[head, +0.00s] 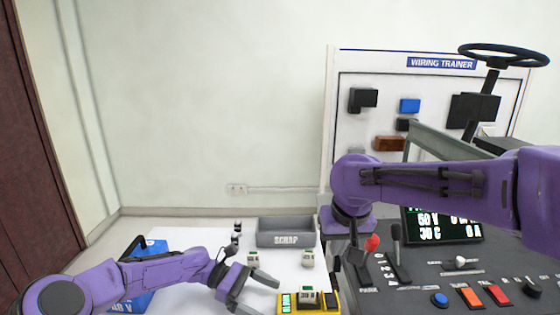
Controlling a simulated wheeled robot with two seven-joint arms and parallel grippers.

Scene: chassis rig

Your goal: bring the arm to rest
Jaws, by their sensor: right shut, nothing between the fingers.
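My left arm comes in low from the left, and its gripper (250,287) hangs over the white work surface. Its two grey fingers are spread, with nothing seen between them. My right arm (440,190) reaches in from the right across the console and bends down at the wrist. The right gripper (352,250) points down at the console's left edge, beside the red-topped lever (372,243). It is shut and empty; its fingertips are hard to separate from the dark parts behind.
A grey scrap bin (286,238) stands at the back, with small pale blocks (308,259) before it. A yellow meter (308,299) sits at the front, near the left gripper. A blue case (145,262) is at left. The console (430,280) has levers and buttons, below a wiring board (350,75) and steering wheel (503,55).

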